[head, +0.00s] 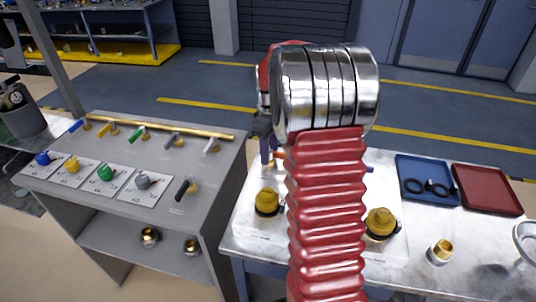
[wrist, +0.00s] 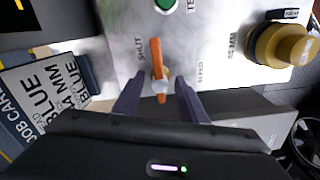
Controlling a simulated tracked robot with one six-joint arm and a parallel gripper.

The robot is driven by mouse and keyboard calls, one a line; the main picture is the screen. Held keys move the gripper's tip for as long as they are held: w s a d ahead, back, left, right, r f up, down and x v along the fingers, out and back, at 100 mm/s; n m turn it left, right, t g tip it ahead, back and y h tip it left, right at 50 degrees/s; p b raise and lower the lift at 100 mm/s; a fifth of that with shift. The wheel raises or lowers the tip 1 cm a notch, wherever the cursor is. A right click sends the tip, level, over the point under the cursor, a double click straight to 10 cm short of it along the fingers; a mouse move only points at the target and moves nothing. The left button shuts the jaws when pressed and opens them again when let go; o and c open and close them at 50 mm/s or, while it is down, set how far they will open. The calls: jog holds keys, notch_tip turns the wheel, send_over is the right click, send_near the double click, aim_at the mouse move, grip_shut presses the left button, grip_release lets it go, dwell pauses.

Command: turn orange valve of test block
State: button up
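The test block shows in the wrist view as a pale plate (wrist: 205,55) with printed labels. Its orange valve handle (wrist: 156,58) stands upright in the picture, its upper end beside the label "SHUT". My gripper (wrist: 159,84) is open, with one dark finger on each side of the handle's pivot and lower end. I see gaps on both sides; I cannot tell how deep the fingers reach. In the head view, my red arm hides most of the block, and a small orange piece (head: 279,155) shows beside my purple finger.
Yellow caps (head: 267,202) (head: 381,222) stand on either side of my arm; one shows right of the valve in the wrist view (wrist: 283,45). A green button (wrist: 165,4) is above the handle. Blue (head: 427,181) and red (head: 487,190) trays lie right; a grey valve bench (head: 150,225) stands left.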

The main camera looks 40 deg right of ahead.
jog(key=shift+f, duration=0.5)
grip_shut()
jog(key=shift+a, duration=0.2)
jog(key=shift+d, duration=0.1)
